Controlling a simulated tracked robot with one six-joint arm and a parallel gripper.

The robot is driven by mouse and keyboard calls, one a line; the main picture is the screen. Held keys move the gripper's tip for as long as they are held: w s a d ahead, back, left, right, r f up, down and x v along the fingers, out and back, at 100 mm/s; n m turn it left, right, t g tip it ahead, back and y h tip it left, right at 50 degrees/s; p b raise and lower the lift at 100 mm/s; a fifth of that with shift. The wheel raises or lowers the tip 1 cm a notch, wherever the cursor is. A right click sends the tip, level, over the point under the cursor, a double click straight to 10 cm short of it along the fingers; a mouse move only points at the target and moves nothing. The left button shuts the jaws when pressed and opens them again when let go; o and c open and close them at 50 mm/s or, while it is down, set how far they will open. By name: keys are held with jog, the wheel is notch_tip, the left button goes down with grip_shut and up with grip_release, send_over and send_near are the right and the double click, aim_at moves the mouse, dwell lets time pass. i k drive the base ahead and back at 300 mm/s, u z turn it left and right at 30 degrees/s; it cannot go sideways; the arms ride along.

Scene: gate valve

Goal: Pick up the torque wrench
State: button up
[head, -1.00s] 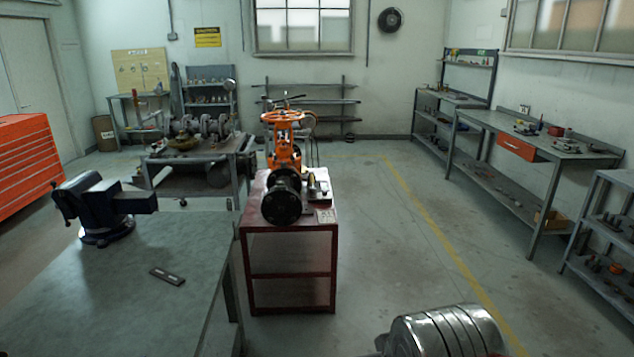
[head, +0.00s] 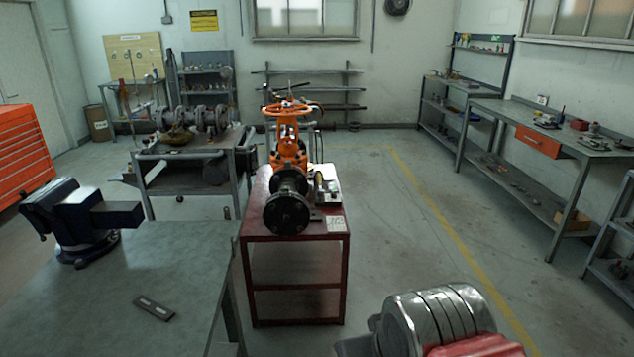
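I cannot make out the torque wrench for certain in the head view. The orange gate valve (head: 287,150) with its handwheel (head: 287,109) stands on a dark red stand (head: 295,252) ahead of me. A thin dark bar (head: 283,92), too small to identify, shows just above or behind the handwheel. Small items (head: 326,187) lie on the stand to the right of the valve. A silver and red part of my arm (head: 437,322) shows at the lower right. My gripper is not in view.
A grey bench (head: 190,270) with a blue vise (head: 75,222) and a small flat plate (head: 154,308) is at the near left. A cart (head: 190,185) with metal parts stands behind it. Workbenches (head: 550,145) line the right wall. The floor right of the stand is clear.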

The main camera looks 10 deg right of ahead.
aim_at(320, 192)
jog(key=i, duration=0.95)
jog(key=z, duration=1.1)
jog(key=i, duration=1.55)
jog(key=z, duration=0.05)
